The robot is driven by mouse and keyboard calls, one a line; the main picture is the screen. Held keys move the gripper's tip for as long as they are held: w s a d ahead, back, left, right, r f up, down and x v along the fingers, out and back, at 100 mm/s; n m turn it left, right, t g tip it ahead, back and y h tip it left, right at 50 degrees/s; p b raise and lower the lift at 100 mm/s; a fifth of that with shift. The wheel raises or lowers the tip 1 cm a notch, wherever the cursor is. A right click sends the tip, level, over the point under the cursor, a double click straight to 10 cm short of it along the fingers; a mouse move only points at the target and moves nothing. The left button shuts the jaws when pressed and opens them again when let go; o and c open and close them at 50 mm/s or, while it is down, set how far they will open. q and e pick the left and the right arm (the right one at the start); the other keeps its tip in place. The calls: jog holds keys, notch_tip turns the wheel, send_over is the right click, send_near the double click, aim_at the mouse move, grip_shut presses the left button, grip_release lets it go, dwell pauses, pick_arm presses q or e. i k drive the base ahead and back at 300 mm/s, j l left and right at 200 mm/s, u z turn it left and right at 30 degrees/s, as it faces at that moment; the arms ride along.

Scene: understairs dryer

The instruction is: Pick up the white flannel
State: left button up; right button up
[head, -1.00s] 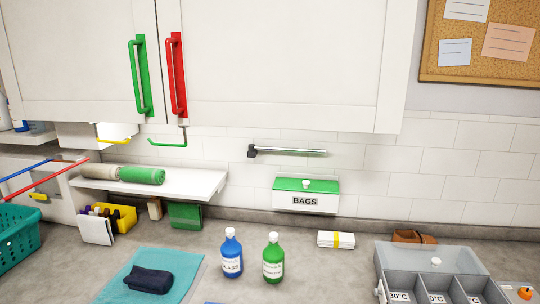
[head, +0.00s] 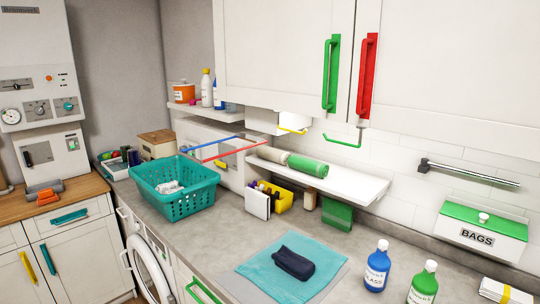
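A crumpled white cloth (head: 170,187) lies inside the teal laundry basket (head: 178,203) on the counter at the left; the basket wall hides part of it. A folded white bundle with a yellow band (head: 505,293) lies at the lower right edge, partly cut off. I cannot tell for sure which of these is the white flannel. Neither of my grippers is in view.
A dark blue folded cloth (head: 293,263) lies on a turquoise towel (head: 265,275) on the counter. Blue (head: 377,266) and green (head: 423,284) bottles stand to its right. A low shelf (head: 345,186) juts out behind. Grey counter between basket and towel is clear.

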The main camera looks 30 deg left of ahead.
aim_at(258, 204)
jog(key=u, duration=1.6)
